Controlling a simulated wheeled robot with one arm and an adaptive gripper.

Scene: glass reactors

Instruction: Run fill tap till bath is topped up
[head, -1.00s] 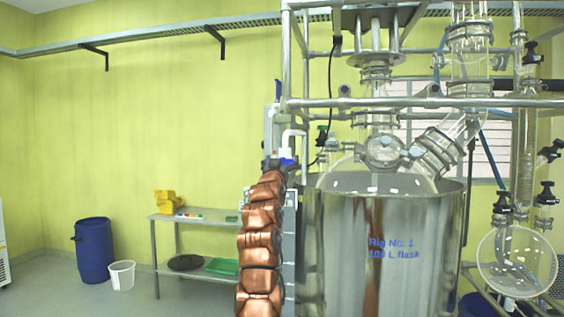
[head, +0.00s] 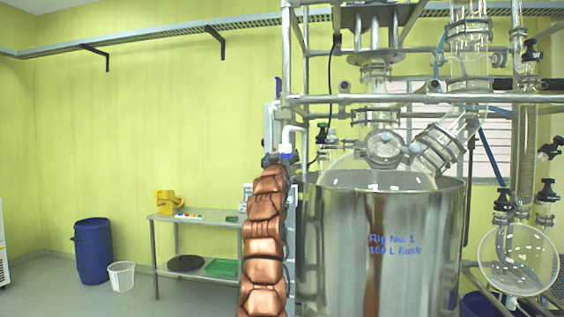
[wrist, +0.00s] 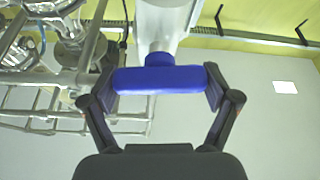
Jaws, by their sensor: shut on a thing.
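The fill tap is a white pipe (head: 290,135) with a blue handle (wrist: 160,79), at the left side of the rig. In the wrist view the blue bar lies between both fingers of my gripper (wrist: 163,85), which is shut on its ends. In the head view my gripper (head: 278,160) is small and partly hidden at the top of my copper-coloured arm, beside the tap. The bath (head: 340,240) is a shiny steel vessel marked "Rig No. 1, 100 L flask", with a glass flask (head: 350,172) set in it. The water level and any flow from the tap cannot be made out.
Steel frame tubes (head: 420,99) and glassware surround the bath. A round glass flask (head: 518,262) hangs at the right. A low table (head: 205,214), a blue drum (head: 92,250) and a white bucket (head: 120,276) stand at the left. The floor before them is clear.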

